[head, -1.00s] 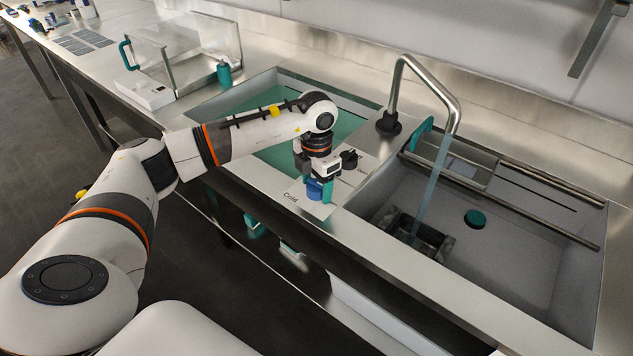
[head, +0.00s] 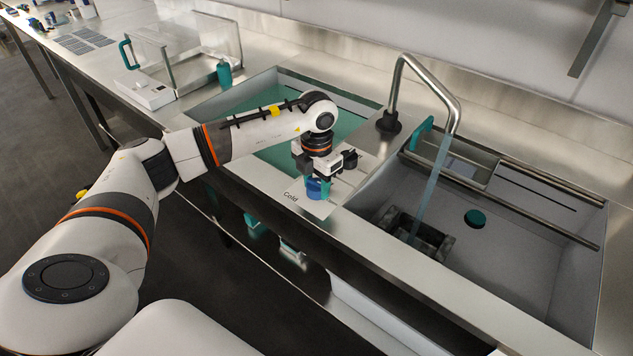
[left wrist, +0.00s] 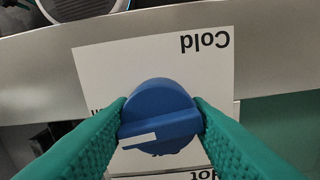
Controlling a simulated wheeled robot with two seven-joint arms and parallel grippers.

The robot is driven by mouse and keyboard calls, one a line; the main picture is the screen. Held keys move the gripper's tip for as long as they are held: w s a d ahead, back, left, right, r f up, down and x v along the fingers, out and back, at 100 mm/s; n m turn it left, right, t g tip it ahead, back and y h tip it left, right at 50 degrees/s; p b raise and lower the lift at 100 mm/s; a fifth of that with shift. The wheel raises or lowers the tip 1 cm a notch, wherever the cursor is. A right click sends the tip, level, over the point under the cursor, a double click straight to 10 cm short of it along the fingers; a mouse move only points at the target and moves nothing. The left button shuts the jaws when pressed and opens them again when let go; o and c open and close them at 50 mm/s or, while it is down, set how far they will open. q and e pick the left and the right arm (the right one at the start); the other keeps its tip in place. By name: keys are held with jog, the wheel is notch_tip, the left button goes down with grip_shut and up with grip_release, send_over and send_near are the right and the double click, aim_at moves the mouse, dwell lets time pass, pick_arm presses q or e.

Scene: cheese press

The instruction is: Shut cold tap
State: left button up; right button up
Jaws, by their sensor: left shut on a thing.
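The cold tap is a round blue knob (head: 314,190) on a white plate marked "Cold" (head: 292,196) at the counter's front, between the two basins. In the left wrist view the blue knob (left wrist: 160,118) has a raised bar with a white mark, tilted slightly from level. My left gripper (head: 320,187) points down over it. Its green fingers (left wrist: 161,125) are shut on the knob's two sides. A stream of water (head: 429,190) runs from the steel spout (head: 440,92) into the right sink. My right gripper is not in view.
The right sink (head: 530,262) holds a grey bin (head: 418,235) under the stream and a dark green round piece (head: 475,218). A teal-lined basin (head: 262,103) lies behind my left arm. A clear-lidded case (head: 180,60) and a green bottle (head: 224,73) stand at the back left.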

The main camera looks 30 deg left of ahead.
aim_at(316, 181)
pick_arm(q)
jog(key=n, duration=0.4)
jog(key=shift+r, duration=0.1)
jog(key=n+p, duration=0.1)
jog(key=n, duration=0.3)
jog(key=n+p, duration=0.1)
jog(key=n, duration=0.3)
jog(key=shift+n, duration=0.3)
jog(key=shift+n+p, duration=0.6)
jog(key=shift+n, duration=1.3)
jog(key=o, duration=1)
jog(key=shift+c, duration=0.2)
notch_tip(316, 181, up, 12)
jog(key=b, duration=0.1)
